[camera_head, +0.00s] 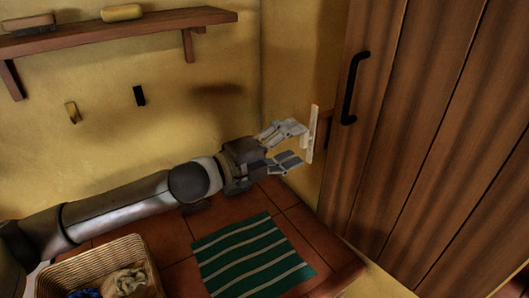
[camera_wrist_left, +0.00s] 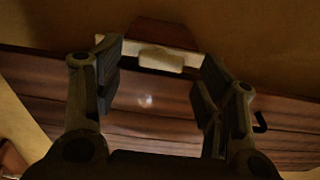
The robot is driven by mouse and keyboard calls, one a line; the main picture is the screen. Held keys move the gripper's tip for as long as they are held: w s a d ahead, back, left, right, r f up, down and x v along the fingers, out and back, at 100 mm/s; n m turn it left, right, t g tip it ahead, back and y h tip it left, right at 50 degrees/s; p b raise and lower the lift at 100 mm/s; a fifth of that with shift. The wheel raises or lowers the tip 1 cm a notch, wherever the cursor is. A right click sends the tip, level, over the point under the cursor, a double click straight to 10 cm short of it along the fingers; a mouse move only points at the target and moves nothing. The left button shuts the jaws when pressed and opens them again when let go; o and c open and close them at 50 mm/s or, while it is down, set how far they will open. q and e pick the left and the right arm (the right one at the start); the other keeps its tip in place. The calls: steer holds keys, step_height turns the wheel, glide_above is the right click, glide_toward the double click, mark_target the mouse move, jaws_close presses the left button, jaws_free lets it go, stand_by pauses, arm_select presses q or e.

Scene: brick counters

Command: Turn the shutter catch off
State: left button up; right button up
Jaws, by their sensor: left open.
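The shutter catch appears to be the cream plate (camera_head: 314,137) at the wall corner beside the plank shutter (camera_head: 425,130). In the left wrist view the cream plate has a small raised block (camera_wrist_left: 161,61) at its middle. My left gripper (camera_head: 296,145) is open, with its fingers pointing right at the plate and very close to it. In the left wrist view the raised block sits between the two open fingers, near their tips. I cannot tell whether either finger touches the plate. My right gripper is in neither view.
The shutter has a black handle (camera_head: 350,88). A green striped cloth (camera_head: 250,258) lies on the tiled counter below my left arm, with a wicker basket (camera_head: 97,259) to its left. A wooden shelf (camera_head: 120,32) and two small hooks are on the wall behind.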

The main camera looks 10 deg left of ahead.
arm_select(q)
steer(key=v, duration=0.9)
steer(key=shift+s+a, duration=0.1)
steer(key=shift+a, duration=0.05)
